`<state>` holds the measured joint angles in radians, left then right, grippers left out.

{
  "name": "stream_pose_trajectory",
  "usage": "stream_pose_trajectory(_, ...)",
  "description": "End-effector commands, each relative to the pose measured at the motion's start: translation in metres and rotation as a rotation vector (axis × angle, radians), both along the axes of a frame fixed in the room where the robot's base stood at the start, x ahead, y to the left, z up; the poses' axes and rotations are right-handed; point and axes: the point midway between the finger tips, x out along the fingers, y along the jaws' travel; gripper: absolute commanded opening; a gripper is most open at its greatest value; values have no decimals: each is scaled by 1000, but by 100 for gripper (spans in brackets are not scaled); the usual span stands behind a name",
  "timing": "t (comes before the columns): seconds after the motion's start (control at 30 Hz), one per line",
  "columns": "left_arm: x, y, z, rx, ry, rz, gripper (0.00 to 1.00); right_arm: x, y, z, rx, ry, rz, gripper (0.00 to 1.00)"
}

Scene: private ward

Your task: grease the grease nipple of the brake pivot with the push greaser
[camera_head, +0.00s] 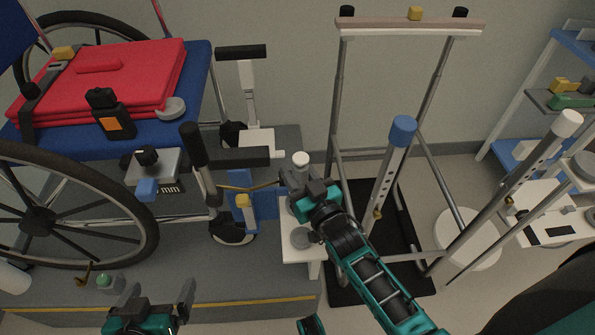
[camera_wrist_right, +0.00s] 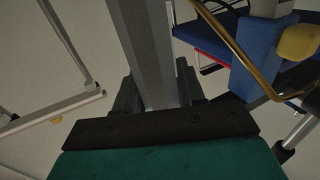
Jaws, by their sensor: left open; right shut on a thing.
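My right gripper (camera_head: 300,188) is shut on the push greaser, whose pale round cap (camera_head: 301,159) stands above the fingers. In the right wrist view its grey barrel (camera_wrist_right: 148,50) runs between the fingers. A thin curved brass tube (camera_head: 250,187) reaches left from the greaser towards the wheelchair's brake lever (camera_head: 194,145), a post with a black grip. The tube also shows in the wrist view (camera_wrist_right: 232,48). The grease nipple is too small to make out; I cannot tell whether the tube touches it. My left gripper (camera_head: 156,305) is open and empty at the bottom left.
The wheelchair's large wheel (camera_head: 40,222) fills the left. Red folded cloth (camera_head: 110,75) lies on its blue seat. A small white stand (camera_head: 292,247) is under my right gripper. A walking frame (camera_head: 405,32) and crutches (camera_head: 393,160) stand to the right.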

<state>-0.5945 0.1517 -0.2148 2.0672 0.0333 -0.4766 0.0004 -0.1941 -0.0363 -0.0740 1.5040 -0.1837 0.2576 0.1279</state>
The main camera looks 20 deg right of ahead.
Motion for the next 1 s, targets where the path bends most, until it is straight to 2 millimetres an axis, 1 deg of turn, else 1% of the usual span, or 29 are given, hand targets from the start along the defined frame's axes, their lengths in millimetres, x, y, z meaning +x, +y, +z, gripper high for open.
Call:
stream_pose_trajectory(0.13, 0, 0, -1, 0, 0, 0, 100, 0, 0, 0, 0, -1, 0, 0)
stream_pose_trajectory(0.27, 0, 0, -6, 0, 0, 0, 100, 0, 0, -6, 0, 0, 0, 0)
stream_pose_trajectory(0.3, 0, 0, -4, 0, 0, 0, 100, 0, 0, -5, 0, -1, 0, 42)
stream_pose_trajectory(0.57, 0, 0, -3, 0, 0, 0, 100, 0, 0, -5, 0, 1, 0, 67)
stream_pose_trajectory(0.6, 0, 0, -3, 0, 0, 0, 100, 0, 0, -5, 0, 1, 0, 69)
stream_pose_trajectory(0.87, 0, 0, -2, 0, -1, 0, 100, -2, 0, -5, 0, 4, 0, 69)
stream_pose_trajectory(0.97, 0, 0, 0, 0, -2, 0, 100, -10, -1, -5, -1, 5, 0, 69)
stream_pose_trajectory(1.0, 1, 0, 2, 0, -2, 0, 100, -15, -2, -5, -1, 6, 0, 69)
